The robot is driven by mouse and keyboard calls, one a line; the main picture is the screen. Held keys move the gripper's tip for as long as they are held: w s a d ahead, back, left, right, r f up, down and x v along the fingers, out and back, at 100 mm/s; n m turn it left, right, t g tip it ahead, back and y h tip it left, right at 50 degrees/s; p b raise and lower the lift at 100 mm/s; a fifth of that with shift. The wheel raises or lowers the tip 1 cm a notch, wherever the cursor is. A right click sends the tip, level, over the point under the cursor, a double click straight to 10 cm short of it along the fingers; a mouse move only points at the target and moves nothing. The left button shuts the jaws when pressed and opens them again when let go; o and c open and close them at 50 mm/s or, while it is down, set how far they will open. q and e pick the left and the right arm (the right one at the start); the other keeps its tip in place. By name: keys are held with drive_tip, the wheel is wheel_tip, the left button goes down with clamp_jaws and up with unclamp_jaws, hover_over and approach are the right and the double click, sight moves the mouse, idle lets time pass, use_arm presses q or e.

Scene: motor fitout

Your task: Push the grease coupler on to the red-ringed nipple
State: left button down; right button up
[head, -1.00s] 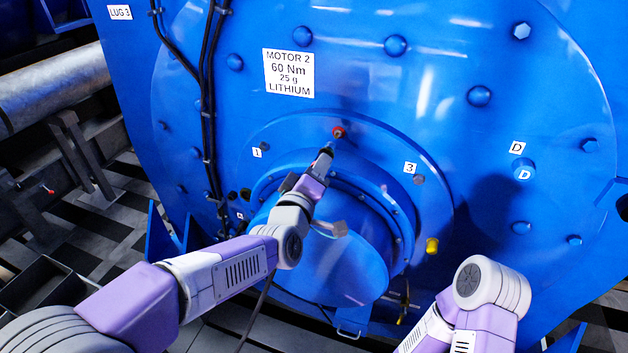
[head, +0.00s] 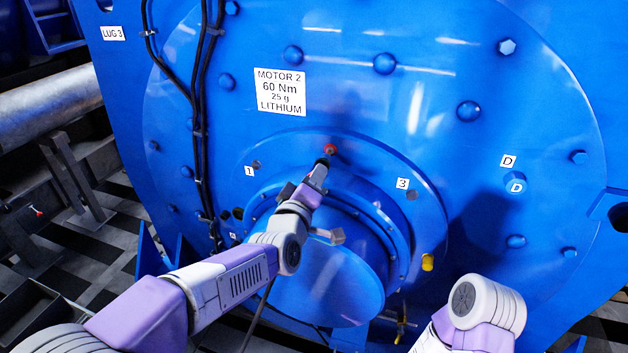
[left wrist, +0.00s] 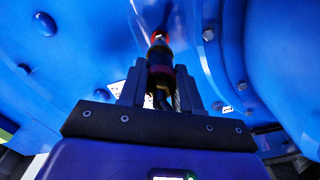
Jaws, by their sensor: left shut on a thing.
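The red-ringed nipple (head: 330,149) sits on the blue motor face above the round hub, below the MOTOR 2 label. My left gripper (head: 316,174) is shut on the dark grease coupler (head: 322,162), just below and left of the nipple. In the left wrist view the coupler (left wrist: 160,66) stands between the fingers of the gripper (left wrist: 158,92), pointing at the red ring (left wrist: 160,36). Its tip overlaps the lower part of the ring there; I cannot tell whether it is seated. My right arm shows at the lower right, its gripper out of view.
The label plate (head: 281,92) reads MOTOR 2, 60 Nm, 25 g, LITHIUM. Plugs marked 1 (head: 257,165) and 3 (head: 412,195) flank the nipple. The hub (head: 335,285) bulges out below my left gripper. A yellow cap (head: 428,262) is at lower right. Black cables (head: 203,110) run down the left.

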use_arm(q)
drive_tip(key=shift+b, duration=0.55)
idle(1.1)
drive_tip(key=shift+b+x, duration=0.4)
drive_tip(key=shift+x, duration=1.1)
drive_tip(key=c, duration=0.7)
unclamp_jaws()
drive_tip(key=shift+w, duration=0.1)
drive_tip(key=v, duration=0.7)
drive_tip(key=shift+s+a, duration=0.1)
drive_tip(key=shift+s, duration=0.2)
